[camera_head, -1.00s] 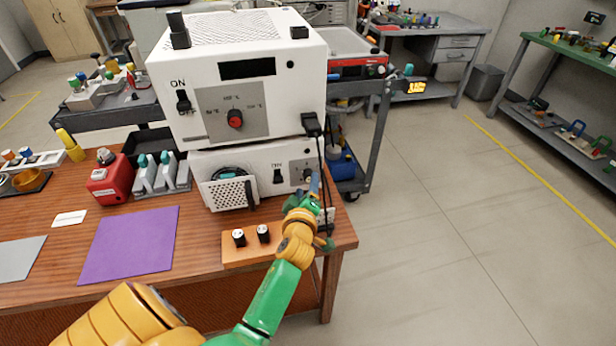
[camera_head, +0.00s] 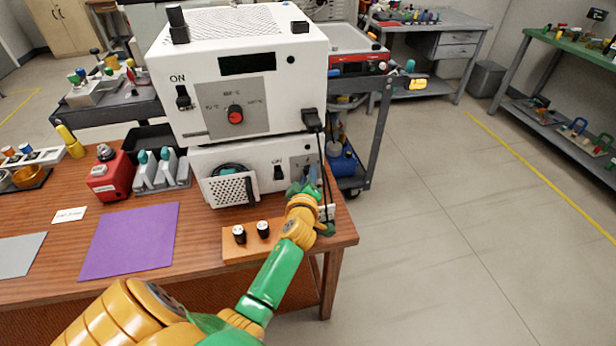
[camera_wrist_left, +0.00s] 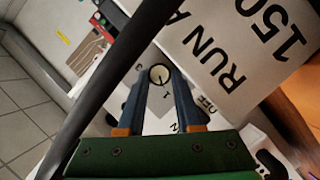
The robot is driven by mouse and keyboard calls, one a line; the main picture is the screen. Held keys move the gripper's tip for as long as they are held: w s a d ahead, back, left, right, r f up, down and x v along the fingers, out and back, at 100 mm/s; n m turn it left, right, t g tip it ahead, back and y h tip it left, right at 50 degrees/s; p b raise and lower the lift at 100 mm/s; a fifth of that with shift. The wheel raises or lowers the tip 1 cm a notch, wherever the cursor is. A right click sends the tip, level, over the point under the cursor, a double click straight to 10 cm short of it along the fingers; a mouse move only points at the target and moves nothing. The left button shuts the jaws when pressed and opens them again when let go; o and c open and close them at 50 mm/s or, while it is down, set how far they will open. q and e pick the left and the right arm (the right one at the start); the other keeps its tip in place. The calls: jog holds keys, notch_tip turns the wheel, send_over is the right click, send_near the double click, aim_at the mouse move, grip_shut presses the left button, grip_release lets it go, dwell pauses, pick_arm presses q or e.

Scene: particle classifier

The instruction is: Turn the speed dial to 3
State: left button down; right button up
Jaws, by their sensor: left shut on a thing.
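The lower white machine (camera_head: 258,160) stands on the table under a larger white unit. Its speed dial is mostly hidden behind my left gripper (camera_head: 306,184) in the head view. In the left wrist view, the round dial (camera_wrist_left: 158,75) shows a pale face with a dark pointer line, between the fingertips of my left gripper (camera_wrist_left: 160,80). The gripper is shut on the dial, one finger on each side. Part of a scale is visible beside it, but the dial's setting is too small to read surely. My right gripper is not in view.
The upper unit (camera_head: 237,90) has a red knob and a dark display. A black plug and cable (camera_head: 313,122) hang near my gripper. The purple mat (camera_head: 130,240) is at left.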

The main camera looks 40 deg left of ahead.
pick_arm(q)
jog(key=shift+w+d+r+m+g+p, duration=0.15)
jog(key=shift+m+g, duration=0.15)
jog(key=shift+m, duration=0.25)
jog(key=shift+a+f+m+g+p, duration=0.15)
jog(key=shift+m+g, duration=0.15)
jog(key=shift+m, duration=0.25)
jog(key=shift+d+r+m+g+y+b, duration=0.15)
jog(key=shift+m+g+y+b, duration=0.25)
jog(key=shift+m+g+y, duration=0.65)
jog(key=shift+m+h, duration=0.35)
jog(key=shift+t, duration=0.25)
jog(key=c, duration=0.6)
grip_release()
jog(key=shift+w, duration=0.1)
